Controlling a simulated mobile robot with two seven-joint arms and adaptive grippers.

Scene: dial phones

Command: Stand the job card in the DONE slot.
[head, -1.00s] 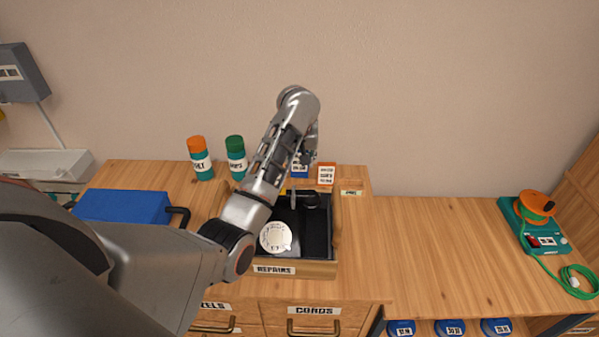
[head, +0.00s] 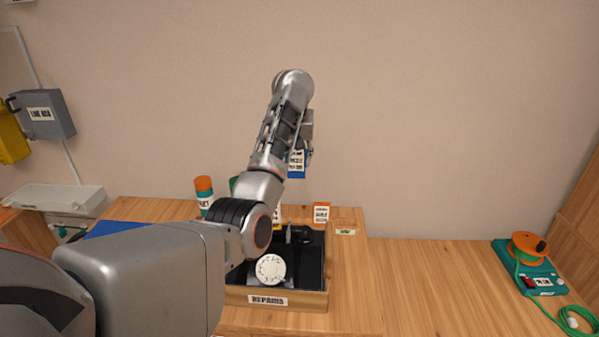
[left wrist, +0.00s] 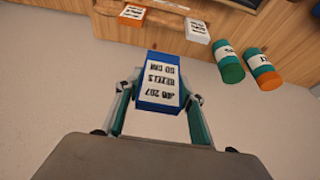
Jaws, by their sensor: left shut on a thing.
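The job card (head: 297,162) is blue with a white printed label, and it also shows in the left wrist view (left wrist: 158,80). My left gripper (head: 305,152) is shut on it and holds it up in front of the wall, above the back of the bench. In the left wrist view the two fingers sit on either side of the card. An orange card (head: 321,212) stands at the back of the bench, lower than the held card. A small pale label (head: 345,231) lies right of it; its text is too small to read, and no slot opening shows clearly. My right gripper is out of view.
The REPAIRS tray (head: 275,300) holds a white dial and dark parts. Canisters with orange (head: 203,184) and green lids stand left of the arm, partly hidden. A cord reel (head: 528,247) sits far right. The bench between tray and reel is clear.

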